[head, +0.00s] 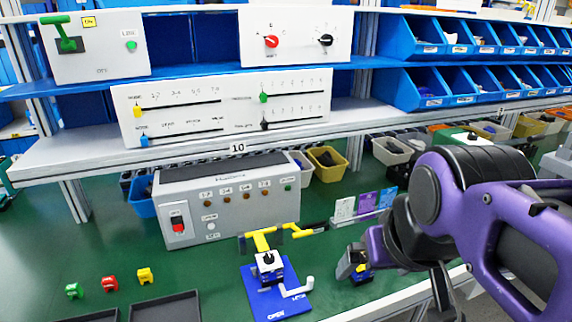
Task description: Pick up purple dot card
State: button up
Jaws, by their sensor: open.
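The purple card (366,203) stands upright in the middle of a short row of cards on the green bench, behind the lever valve. A whitish card (344,208) stands to its left and another card (387,197) to its right. Any dot on the purple card is too small to make out. My gripper (443,292) hangs at the lower right, at the end of my purple and black arm. It is in front of and to the right of the cards, apart from them. It is open, and I see nothing in it.
A blue valve board (275,290) with a yellow lever stands left of my arm. A grey control box (230,200) stands behind. Small coloured pieces and dark trays lie at left. Shelves overhang the bench's rear.

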aim_at(366, 201)
jog(key=i+l+u, duration=0.15)
jog(key=l, duration=0.5)
jog(key=l+u, duration=0.2)
jog(key=l, duration=0.4)
